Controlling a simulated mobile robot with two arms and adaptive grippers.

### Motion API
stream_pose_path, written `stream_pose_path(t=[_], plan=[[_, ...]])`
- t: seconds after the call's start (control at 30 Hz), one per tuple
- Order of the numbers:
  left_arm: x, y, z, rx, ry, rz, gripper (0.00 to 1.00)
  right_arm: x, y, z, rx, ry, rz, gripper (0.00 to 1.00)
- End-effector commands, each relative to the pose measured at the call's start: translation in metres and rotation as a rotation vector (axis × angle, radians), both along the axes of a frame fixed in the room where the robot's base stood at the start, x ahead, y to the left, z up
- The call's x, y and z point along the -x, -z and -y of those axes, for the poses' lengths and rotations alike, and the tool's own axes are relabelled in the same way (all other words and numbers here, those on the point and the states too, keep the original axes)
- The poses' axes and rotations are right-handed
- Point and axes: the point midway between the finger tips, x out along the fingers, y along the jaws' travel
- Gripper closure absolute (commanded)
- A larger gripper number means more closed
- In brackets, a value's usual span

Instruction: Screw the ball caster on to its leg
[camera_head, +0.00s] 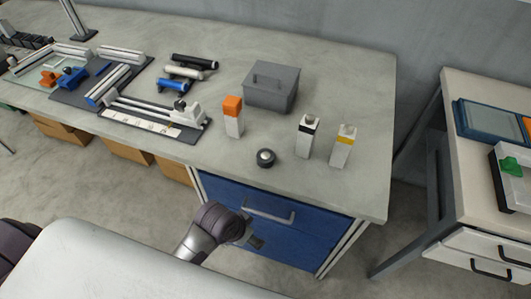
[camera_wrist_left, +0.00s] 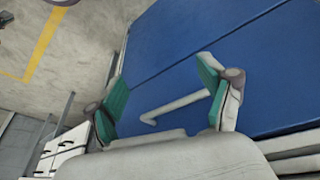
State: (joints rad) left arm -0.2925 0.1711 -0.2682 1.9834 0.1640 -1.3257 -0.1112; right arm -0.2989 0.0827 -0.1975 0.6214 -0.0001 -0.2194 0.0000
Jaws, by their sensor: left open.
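A round black piece with a pale centre (camera_head: 265,157), which looks like the ball caster, lies on the workbench near its front edge. I cannot tell which is the caster's leg. My left gripper (camera_head: 248,236) is below the bench top by the blue drawers. In the left wrist view its teal-padded fingers (camera_wrist_left: 165,95) are open and apart, with nothing held. My right gripper is not in view.
The bench (camera_head: 300,190) has blue drawers (camera_head: 300,225) with a handle (camera_head: 268,214), also seen in the left wrist view (camera_wrist_left: 175,108). A grey lidded box (camera_head: 271,92) stands behind the posts. Rods and trays fill the left. A second table (camera_head: 470,120) stands right.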

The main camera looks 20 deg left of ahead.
Motion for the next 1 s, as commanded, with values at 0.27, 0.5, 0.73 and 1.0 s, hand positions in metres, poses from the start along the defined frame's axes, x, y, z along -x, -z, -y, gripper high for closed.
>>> stream_pose_path(t=[0.27, 0.5, 0.73, 1.0], plan=[[-0.018, -0.107, 0.037, 0.033, 0.246, 0.077, 0.19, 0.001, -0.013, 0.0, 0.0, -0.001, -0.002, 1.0], [-0.04, -0.133, 0.067, 0.026, 0.494, 0.105, 0.19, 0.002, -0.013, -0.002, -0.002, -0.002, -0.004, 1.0], [-0.066, -0.153, 0.083, -0.02, 0.739, 0.116, 0.19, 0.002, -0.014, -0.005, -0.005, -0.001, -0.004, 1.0], [-0.129, -0.207, 0.06, -0.223, 1.19, 0.035, 0.19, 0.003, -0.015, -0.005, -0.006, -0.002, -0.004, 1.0]])
